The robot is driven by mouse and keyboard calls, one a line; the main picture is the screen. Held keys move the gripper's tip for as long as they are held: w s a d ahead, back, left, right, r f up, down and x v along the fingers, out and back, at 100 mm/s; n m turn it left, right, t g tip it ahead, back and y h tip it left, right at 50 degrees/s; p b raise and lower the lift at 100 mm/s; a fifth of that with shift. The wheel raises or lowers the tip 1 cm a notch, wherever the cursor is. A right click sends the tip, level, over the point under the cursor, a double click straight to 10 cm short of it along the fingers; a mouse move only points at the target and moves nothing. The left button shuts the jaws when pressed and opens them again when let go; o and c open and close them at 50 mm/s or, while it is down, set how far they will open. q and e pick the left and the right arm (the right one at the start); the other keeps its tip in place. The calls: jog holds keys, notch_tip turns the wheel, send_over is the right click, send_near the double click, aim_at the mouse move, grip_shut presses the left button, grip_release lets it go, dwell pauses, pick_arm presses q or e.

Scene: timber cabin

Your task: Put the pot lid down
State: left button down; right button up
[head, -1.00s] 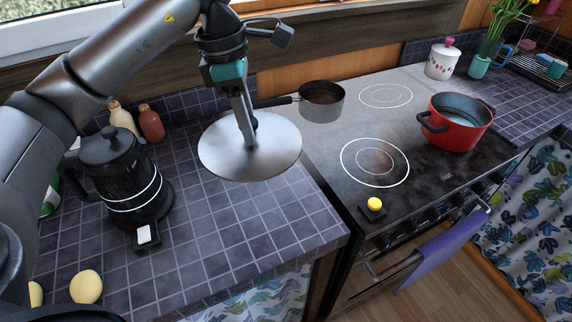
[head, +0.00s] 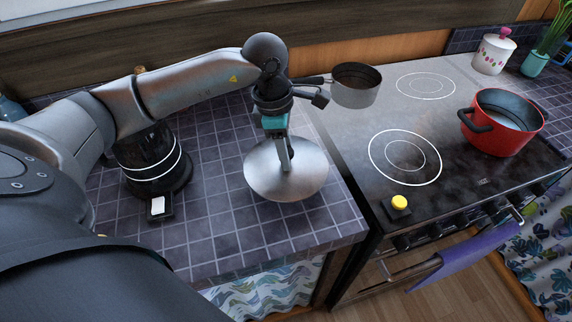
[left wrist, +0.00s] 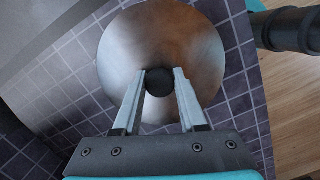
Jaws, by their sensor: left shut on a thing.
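The pot lid is a round silver disc (head: 262,178) with a black knob, over the tiled counter left of the stove. My left gripper (head: 285,163) points down and is shut on the lid's knob. In the left wrist view the black knob (left wrist: 159,82) sits between the two fingertips, with the silver disc (left wrist: 125,45) around it. The lid looks roughly level and low over the tiles; I cannot tell whether it touches them. A red pot (head: 505,122) stands open on the stove at right. My right gripper is not in view.
A saucepan (head: 356,88) stands at the stove's back left. A black kettle (head: 152,165) is partly hidden behind my left arm. The counter (head: 225,235) in front of the lid is bare.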

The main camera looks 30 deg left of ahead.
pick_arm(q)
jog(key=shift+f, duration=2.25)
jog(key=shift+f+b, duration=0.2)
jog(key=shift+b, duration=0.2)
jog(key=shift+c, duration=2.3)
grip_release()
jog(key=shift+r, duration=0.1)
notch_tip(320, 180, up, 12)
jog(key=a+p, duration=0.1)
jog(key=shift+s+a, duration=0.25)
jog(key=shift+s, duration=0.15)
